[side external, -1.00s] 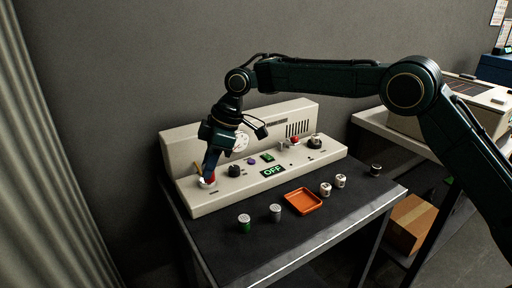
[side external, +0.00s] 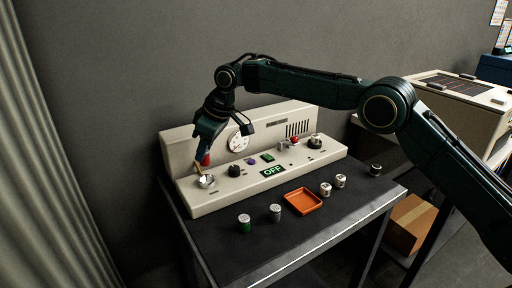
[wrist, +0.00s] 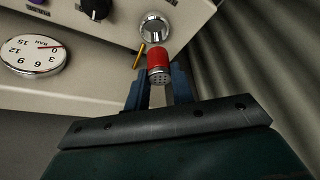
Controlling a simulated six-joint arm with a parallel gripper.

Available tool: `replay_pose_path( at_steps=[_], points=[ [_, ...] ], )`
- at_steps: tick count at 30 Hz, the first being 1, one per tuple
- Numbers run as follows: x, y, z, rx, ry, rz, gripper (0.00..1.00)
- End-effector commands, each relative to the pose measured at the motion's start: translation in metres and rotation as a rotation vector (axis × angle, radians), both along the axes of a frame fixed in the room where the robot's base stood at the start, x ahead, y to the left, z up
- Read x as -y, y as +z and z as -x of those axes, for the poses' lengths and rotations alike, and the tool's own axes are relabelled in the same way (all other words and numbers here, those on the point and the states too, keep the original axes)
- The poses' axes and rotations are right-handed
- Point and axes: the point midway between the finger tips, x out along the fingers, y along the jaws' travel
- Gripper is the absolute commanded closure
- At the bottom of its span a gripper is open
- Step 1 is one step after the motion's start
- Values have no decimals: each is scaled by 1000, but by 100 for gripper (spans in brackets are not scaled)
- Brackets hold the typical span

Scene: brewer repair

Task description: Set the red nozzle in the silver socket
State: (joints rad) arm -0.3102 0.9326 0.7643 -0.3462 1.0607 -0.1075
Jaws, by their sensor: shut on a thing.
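The red nozzle (side external: 206,159) is between the fingers of my gripper (side external: 207,152), above the left end of the machine. The wrist view shows the nozzle (wrist: 158,62) in my gripper (wrist: 158,78), with its perforated grey end facing the camera. The silver socket (side external: 206,182) is on the machine's sloped front, below the nozzle and apart from it. In the wrist view the socket (wrist: 155,28) shows as a shiny round ring just beyond the nozzle, and it looks empty.
A thin yellow pin (wrist: 140,56) stands close beside the socket. A black knob (side external: 234,170) is to its right, and a round gauge (side external: 239,142) is behind.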

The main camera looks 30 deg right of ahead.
Motion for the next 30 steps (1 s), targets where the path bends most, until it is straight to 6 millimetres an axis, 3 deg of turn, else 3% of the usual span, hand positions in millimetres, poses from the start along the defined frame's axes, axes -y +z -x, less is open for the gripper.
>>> replay_pose_path(
  at_steps=[15,30],
  points=[
    [0,-32,0,-1,0,1,99],
    [0,-37,0,0,1,1,99]
  ],
)
